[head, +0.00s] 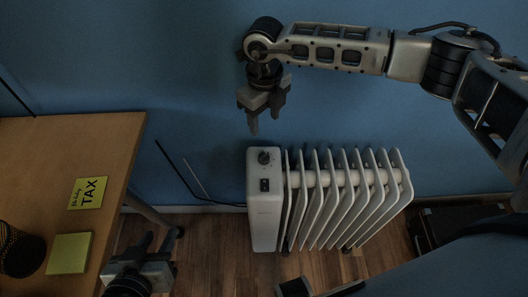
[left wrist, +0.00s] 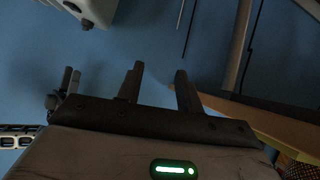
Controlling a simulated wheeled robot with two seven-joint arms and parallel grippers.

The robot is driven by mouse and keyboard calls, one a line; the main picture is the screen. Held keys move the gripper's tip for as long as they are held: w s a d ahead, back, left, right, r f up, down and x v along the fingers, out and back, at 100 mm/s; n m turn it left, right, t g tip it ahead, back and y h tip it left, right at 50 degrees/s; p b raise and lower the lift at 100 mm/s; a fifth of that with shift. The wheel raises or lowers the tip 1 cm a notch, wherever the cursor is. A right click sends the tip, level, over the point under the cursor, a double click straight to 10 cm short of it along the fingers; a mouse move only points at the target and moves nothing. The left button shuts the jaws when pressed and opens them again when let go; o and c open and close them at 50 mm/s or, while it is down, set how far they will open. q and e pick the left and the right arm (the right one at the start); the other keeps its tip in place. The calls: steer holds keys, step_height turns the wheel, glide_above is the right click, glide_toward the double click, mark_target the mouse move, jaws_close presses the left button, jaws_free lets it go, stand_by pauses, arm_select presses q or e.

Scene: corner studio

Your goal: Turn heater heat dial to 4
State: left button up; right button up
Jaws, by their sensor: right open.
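The white oil heater (head: 264,222) stands on the floor against the blue wall, its ribs running to the right. Its dark round heat dial (head: 264,157) is on top of the control panel; the setting is too small to read. My right gripper (head: 264,120) is open and empty, pointing down above and slightly behind the dial, apart from it. My left gripper (head: 157,243) is open and empty, low between the desk and the heater. In the left wrist view its two fingers (left wrist: 159,86) stand apart, and a corner of the heater (left wrist: 88,8) shows at the top left.
A dark switch (head: 264,185) sits below the dial on the panel. A wooden desk (head: 120,150) at the left holds a yellow TAX book (head: 88,193), a green pad (head: 69,253) and a dark mesh cup (head: 20,250). A black cable (head: 215,203) runs along the wall.

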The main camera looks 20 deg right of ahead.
mark_target(264, 155)
step_height(264, 155, down, 14)
steer(key=shift+a+r+b, duration=0.1)
steer(key=shift+b, duration=0.35)
steer(key=c, duration=1)
